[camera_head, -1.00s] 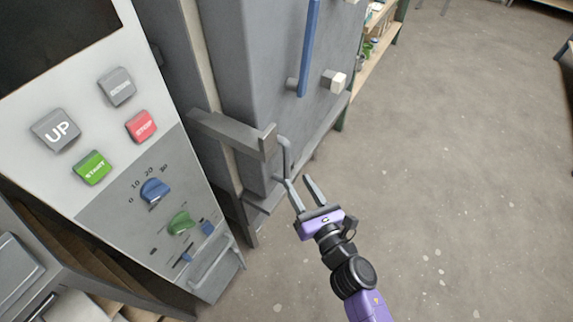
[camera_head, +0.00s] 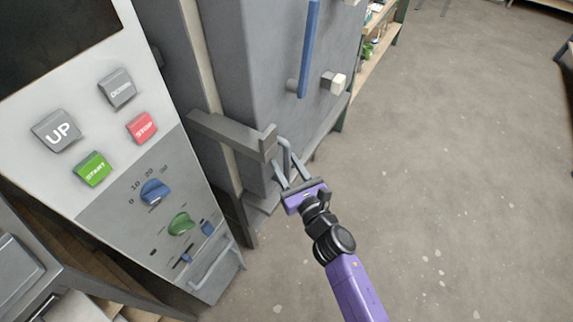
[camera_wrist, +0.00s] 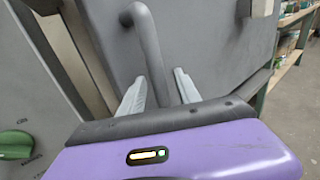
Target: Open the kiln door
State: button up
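The grey kiln door (camera_head: 262,90) stands upright in the head view, to the right of the control panel, and looks closed. A bent grey handle (camera_head: 287,150) sticks out low on the door, beside a square latch bar (camera_head: 230,132). My purple gripper (camera_head: 292,172) is at this handle with its fingers apart. In the wrist view the handle (camera_wrist: 160,50) runs down between the two open fingers (camera_wrist: 160,90). I see a gap between the handle and each finger. The handle's lower end is hidden behind the gripper body.
The control panel (camera_head: 100,190) with buttons and knobs stands at the left. A blue bar (camera_head: 309,45) and a pale knob (camera_head: 335,82) are higher on the door. A wooden shelf (camera_head: 372,55) stands behind. The floor (camera_head: 460,190) at right is clear.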

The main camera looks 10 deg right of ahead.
grip_shut()
dwell(1.4)
